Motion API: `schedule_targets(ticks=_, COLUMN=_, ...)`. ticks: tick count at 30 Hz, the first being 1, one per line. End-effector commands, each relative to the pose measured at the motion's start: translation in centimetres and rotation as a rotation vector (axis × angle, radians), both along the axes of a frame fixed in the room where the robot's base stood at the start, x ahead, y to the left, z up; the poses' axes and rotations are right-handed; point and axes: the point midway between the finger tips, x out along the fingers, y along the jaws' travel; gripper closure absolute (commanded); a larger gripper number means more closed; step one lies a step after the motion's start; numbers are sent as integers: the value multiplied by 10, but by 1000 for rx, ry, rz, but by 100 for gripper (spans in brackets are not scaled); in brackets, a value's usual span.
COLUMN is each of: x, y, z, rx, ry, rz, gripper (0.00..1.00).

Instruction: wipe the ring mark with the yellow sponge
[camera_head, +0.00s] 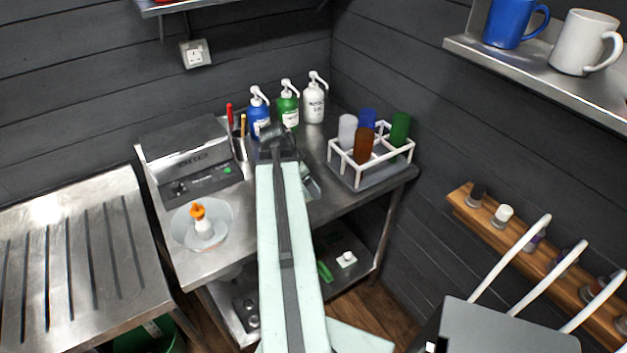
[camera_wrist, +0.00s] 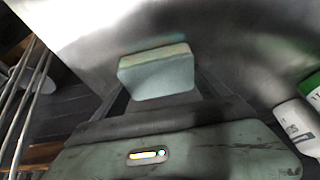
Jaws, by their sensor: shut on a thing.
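The sponge (camera_wrist: 158,75) shows in the wrist view as a pale block with a yellowish top and a grey-green front face. My gripper (camera_wrist: 160,88) is shut on it, with a dark finger on each side. The steel worktop (camera_wrist: 225,40) lies beyond the sponge; I cannot tell whether they touch. In the head view my gripper (camera_head: 277,142) is over the back of the worktop (camera_head: 205,262), near the pump bottles, and my arm hides the sponge. I cannot make out the ring mark in either view; my arm covers part of the worktop.
Blue (camera_head: 259,118), green (camera_head: 288,106) and white (camera_head: 314,103) pump bottles stand behind my gripper. A pen cup (camera_head: 240,147) and a grey machine (camera_head: 190,160) stand left. A white rack (camera_head: 371,174) with tubes stands right. A dish (camera_head: 183,232) sits front left.

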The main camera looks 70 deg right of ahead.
Motion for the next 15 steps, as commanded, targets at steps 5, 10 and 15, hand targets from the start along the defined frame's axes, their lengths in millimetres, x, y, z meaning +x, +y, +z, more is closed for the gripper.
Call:
schedule_targets(ticks=5, x=2, y=3, z=0, rx=1, ry=-1, rz=-1, gripper=48)
schedule_targets(ticks=10, x=2, y=2, z=2, rx=0, ry=0, rz=-1, gripper=48)
schedule_targets(ticks=15, x=1, y=2, z=20, rx=-2, ry=1, rz=-1, gripper=48)
